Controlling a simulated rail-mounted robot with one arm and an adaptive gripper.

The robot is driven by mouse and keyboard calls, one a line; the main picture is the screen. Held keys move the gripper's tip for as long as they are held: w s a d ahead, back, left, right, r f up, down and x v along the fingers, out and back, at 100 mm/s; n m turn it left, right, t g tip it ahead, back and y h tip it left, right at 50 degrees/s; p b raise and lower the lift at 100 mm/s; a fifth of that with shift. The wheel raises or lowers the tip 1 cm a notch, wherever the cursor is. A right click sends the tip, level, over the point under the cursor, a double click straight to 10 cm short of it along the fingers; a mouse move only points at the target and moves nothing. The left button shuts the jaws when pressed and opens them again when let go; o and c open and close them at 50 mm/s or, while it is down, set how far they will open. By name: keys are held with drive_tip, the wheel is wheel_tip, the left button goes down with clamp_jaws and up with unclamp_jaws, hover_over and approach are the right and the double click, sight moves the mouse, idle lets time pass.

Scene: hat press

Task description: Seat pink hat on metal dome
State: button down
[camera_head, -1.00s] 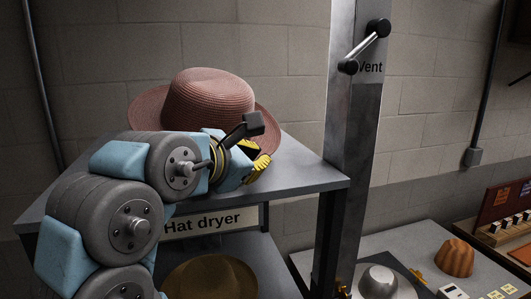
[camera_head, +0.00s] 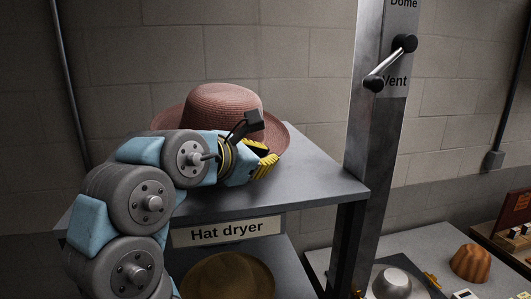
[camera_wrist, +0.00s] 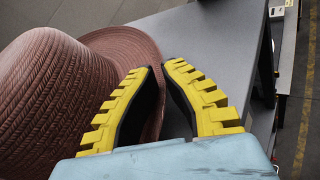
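The pink hat (camera_head: 222,105) is a dusty pink woven hat with a tall crown and wide brim. It sits upright on the upper grey shelf. It fills the left of the wrist view (camera_wrist: 50,95). My gripper (camera_head: 268,165) is at the brim's near right side. In the wrist view, its yellow ribbed fingers (camera_wrist: 162,66) stand partly open, with a narrow gap and part of the brim showing between them. Firm contact with the brim cannot be seen. The metal dome (camera_head: 393,284) is silver and bare, low at the right, cut by the bottom edge.
The upper shelf (camera_head: 310,180) carries a "Hat dryer" label (camera_head: 228,231). A tan hat (camera_head: 228,276) lies on the level below. A steel post (camera_head: 375,130) with a lever (camera_head: 390,63) rises between shelf and dome. A copper fluted mould (camera_head: 470,263) stands right of the dome.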

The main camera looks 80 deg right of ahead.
drive_tip(key=shift+w+d+r+n+g+p, duration=0.15)
drive_tip(key=shift+r+p, duration=0.1)
drive_tip(key=shift+p, duration=0.15)
drive_tip(key=shift+w+r+n+g+p, duration=0.15)
drive_tip(key=shift+r+p, duration=0.1)
drive_tip(key=shift+p, duration=0.15)
drive_tip(key=shift+y+p, duration=0.3)
drive_tip(key=shift+p, duration=0.2)
drive_tip(key=shift+w+d+n+p, duration=0.15)
drive_tip(key=shift+n+p, duration=0.15)
drive_tip(key=shift+p, duration=0.25)
drive_tip(key=shift+w+d+n+p, duration=0.15)
drive_tip(key=shift+w+n+p, duration=0.15)
drive_tip(key=shift+p, duration=0.75)
drive_tip(key=shift+f+n+g+y+p, duration=0.35)
drive_tip(key=shift+f+p, duration=0.2)
drive_tip(key=shift+p, duration=0.2)
drive_tip(key=shift+f, duration=0.75)
drive_tip(key=c, duration=1.2)
unclamp_jaws()
drive_tip(key=shift+o, duration=0.2)
